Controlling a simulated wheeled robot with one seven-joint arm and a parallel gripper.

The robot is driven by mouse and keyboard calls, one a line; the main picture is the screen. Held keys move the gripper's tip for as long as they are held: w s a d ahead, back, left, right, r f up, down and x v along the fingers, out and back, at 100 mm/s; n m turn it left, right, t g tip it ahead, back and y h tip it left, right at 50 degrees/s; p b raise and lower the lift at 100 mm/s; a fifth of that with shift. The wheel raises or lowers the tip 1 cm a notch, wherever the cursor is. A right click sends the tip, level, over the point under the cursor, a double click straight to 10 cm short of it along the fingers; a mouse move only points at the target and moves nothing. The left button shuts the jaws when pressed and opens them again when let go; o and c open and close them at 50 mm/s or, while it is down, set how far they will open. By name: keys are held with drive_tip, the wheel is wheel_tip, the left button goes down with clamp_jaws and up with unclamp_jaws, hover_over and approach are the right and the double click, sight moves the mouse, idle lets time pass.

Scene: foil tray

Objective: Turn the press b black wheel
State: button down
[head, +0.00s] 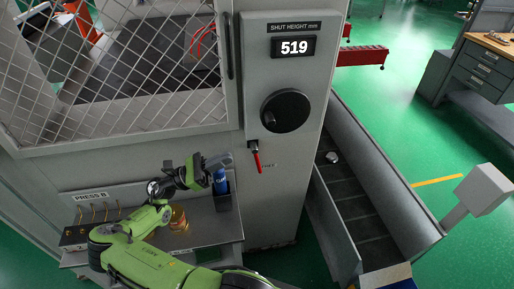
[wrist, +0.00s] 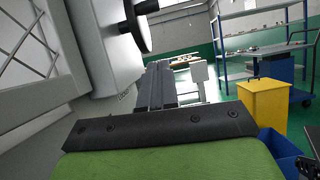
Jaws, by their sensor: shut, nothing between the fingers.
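The black wheel (head: 286,110) is a round knob on the grey front panel of the press, below a display reading 519 under the label "SHUT HEIGHT mm". In the wrist view the wheel (wrist: 138,16) shows edge-on at the top, standing out from the panel. My gripper (head: 226,161) is below and left of the wheel, clear of it, above the press shelf. It is shut and empty.
A red-handled part (head: 257,162) hangs below the wheel. A blue object (head: 220,182) in a dark holder and a brass-coloured cylinder (head: 179,218) are on the shelf beside my arm. A grey chute (head: 372,185) runs right of the press. A mesh guard (head: 120,75) is at left.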

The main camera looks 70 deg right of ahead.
drive_tip(key=s+d+r+n+p, duration=0.1)
drive_tip(key=s+d+r, duration=0.4)
drive_tip(key=s+r, duration=0.3)
drive_tip(key=shift+s+r+h+p, duration=0.15)
drive_tip(key=shift+s+h+p, duration=0.1)
drive_tip(key=shift+h+p, duration=0.05)
wheel_tip(320, 180, up, 2)
drive_tip(key=t+p, duration=0.1)
drive_tip(key=p, duration=0.5)
drive_tip(key=shift+d+r+y, duration=0.1)
drive_tip(key=shift+r+y, duration=0.05)
drive_tip(key=shift+y, duration=0.25)
drive_tip(key=shift+f, duration=0.25)
